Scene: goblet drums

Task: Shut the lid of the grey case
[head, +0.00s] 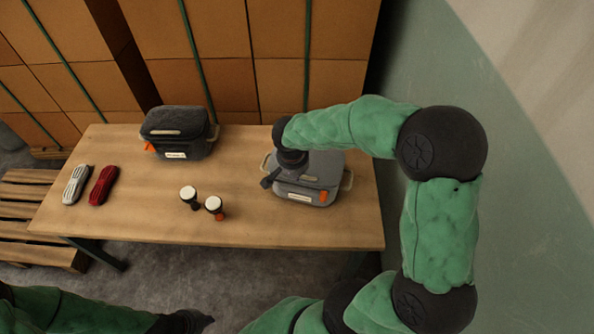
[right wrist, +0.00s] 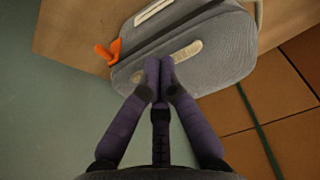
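The grey case (head: 325,170) sits near the right end of the wooden table, with an orange tag and a pale label on its front. Its lid (right wrist: 205,65) lies down over the body and looks closed; whether a small gap is left I cannot tell. My right gripper (head: 270,181) is over the case's left part in the head view. In the right wrist view its fingertips (right wrist: 160,68) are together with nothing between them, at the lid beside a pale strip; contact is unclear. My left gripper (head: 197,321) is low, in front of the table, small and dark.
A darker case (head: 178,125) stands at the table's back left. Two small goblet drums (head: 189,193) (head: 214,204) stand mid-table. White (head: 76,184) and red (head: 103,185) rope bundles lie at the left. A wall (head: 500,170) rises at the right; cartons stand behind.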

